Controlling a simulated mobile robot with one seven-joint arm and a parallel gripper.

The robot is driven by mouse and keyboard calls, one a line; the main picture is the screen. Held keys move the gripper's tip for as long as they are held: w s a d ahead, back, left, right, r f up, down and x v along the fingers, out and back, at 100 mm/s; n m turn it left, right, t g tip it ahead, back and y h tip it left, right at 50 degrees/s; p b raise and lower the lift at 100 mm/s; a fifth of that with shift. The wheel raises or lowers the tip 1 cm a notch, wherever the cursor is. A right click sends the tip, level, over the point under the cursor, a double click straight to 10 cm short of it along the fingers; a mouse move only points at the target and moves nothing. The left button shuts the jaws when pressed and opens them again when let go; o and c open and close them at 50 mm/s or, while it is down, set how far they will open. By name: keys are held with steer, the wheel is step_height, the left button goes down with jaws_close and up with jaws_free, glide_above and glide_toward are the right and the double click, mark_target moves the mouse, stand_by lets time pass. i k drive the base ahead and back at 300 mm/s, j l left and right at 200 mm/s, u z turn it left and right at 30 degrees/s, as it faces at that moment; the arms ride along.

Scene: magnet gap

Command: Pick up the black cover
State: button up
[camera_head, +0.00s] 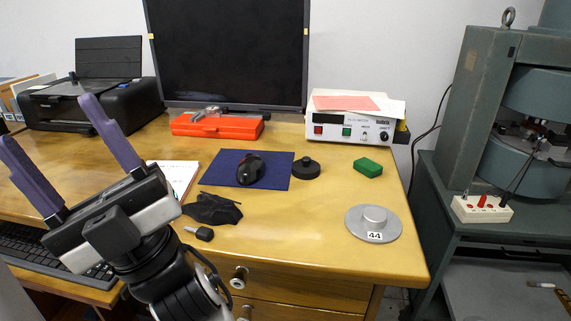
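A round black disc with a raised knob (306,168) lies on the wooden desk, by the right edge of a dark blue mat. It looks like a black cover. A crumpled black piece (212,208), perhaps cloth, lies nearer the front; I cannot tell for certain which of the two is the cover. My gripper (45,120) is at the left, its two purple fingers spread wide apart with nothing between them. It is well to the left of both black things and touches neither.
The desk (290,235) is clear at front centre. A grey disc labelled 44 (373,224), a green block (368,167), a mouse (250,169) on the blue mat (279,164), a small black-handled item (203,233) and a red case (222,127) stand around. A monitor (228,50) is behind.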

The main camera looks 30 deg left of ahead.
mark_target(306, 169)
steer(key=u, duration=0.75)
steer(key=l+u, duration=0.1)
steer(key=l, duration=0.1)
